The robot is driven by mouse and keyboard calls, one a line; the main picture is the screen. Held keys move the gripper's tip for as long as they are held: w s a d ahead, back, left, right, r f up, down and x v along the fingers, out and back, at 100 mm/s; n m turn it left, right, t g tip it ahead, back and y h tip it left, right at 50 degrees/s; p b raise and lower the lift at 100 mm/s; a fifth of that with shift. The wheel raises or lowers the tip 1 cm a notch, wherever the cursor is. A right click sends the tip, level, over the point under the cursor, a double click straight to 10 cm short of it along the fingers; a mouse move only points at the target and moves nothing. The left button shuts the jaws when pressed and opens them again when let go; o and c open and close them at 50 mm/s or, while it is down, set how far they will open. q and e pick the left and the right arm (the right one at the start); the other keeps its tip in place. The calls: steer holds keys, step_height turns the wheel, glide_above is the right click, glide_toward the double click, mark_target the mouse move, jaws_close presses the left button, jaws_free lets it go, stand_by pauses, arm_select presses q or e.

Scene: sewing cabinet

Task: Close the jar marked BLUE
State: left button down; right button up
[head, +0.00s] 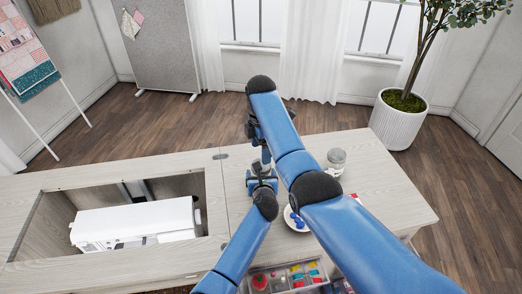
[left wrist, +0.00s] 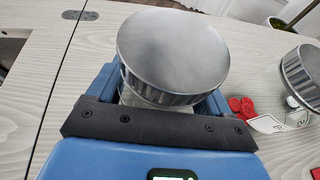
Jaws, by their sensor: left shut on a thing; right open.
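In the left wrist view a glass jar (left wrist: 130,92) with a broad brushed-metal lid (left wrist: 172,50) stands between the fingers of my left gripper (left wrist: 165,100), which is shut on it. The lid covers the jar's mouth; I cannot tell if it is fully seated. No BLUE mark is readable. In the head view my left gripper (head: 262,182) is low over the tabletop, and the jar is mostly hidden. My right gripper (head: 252,130) is open above and beyond it, partly hidden by my right arm. It does not show in the left wrist view.
A second lidded jar (head: 336,158) stands right of my arm; its lid (left wrist: 302,72) shows in the left wrist view. Red pieces (left wrist: 241,106) lie by it. A white dish (head: 290,222) holds blue pieces. A white sewing machine (head: 135,222) sits in the left well. An open drawer (head: 285,282) is in front.

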steer(key=shift+r+n, duration=1.1)
steer(key=shift+r, duration=0.1)
steer(key=shift+f, duration=4)
steer(key=shift+c, duration=0.2)
steer(key=c, duration=0.9)
steer(key=shift+m, duration=1.7)
steer(key=o, duration=1.2)
